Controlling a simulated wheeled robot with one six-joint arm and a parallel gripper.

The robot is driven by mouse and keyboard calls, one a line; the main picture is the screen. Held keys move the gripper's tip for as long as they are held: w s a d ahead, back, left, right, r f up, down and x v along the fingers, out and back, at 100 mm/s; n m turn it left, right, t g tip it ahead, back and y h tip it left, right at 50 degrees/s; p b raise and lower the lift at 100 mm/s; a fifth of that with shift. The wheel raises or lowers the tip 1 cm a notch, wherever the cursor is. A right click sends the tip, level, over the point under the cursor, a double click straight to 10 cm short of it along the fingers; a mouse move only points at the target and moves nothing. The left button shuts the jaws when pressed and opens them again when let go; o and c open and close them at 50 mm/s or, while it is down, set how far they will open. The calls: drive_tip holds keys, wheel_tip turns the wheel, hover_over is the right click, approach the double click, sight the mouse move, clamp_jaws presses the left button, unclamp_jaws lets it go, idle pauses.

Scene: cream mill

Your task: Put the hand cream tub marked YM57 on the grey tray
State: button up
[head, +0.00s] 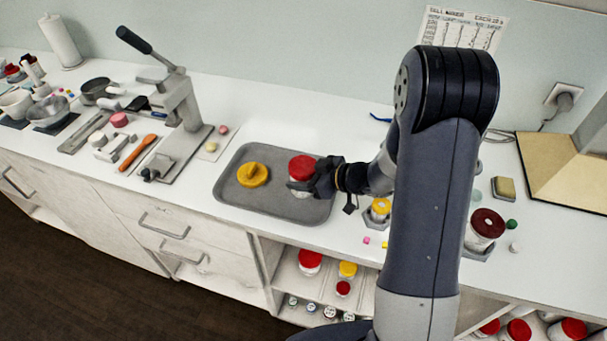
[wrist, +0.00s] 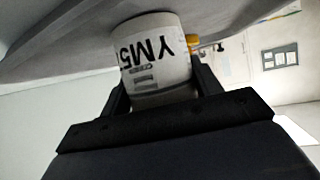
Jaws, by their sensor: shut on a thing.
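The hand cream tub (head: 300,174) has a red lid and a white body. In the wrist view its label (wrist: 152,55) reads "YM5", upside down, with the rest of the marking out of sight round the side. My gripper (head: 317,184) is shut on the tub from the right, with one finger on each side of it. The tub is upright over the right half of the grey tray (head: 233,190). I cannot tell for certain whether its base touches the tray.
A yellow knobbed object (head: 252,174) lies on the tray, left of the tub. A lever press (head: 182,110) stands left of the tray. A yellow-lidded jar (head: 379,210) and a dark-red-lidded jar (head: 486,228) stand to the right. Shelves below hold several jars.

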drive_tip(key=o, duration=1.1)
drive_tip(key=shift+r, duration=0.25)
drive_tip(key=v, duration=1.2)
drive_tip(key=shift+f, duration=0.1)
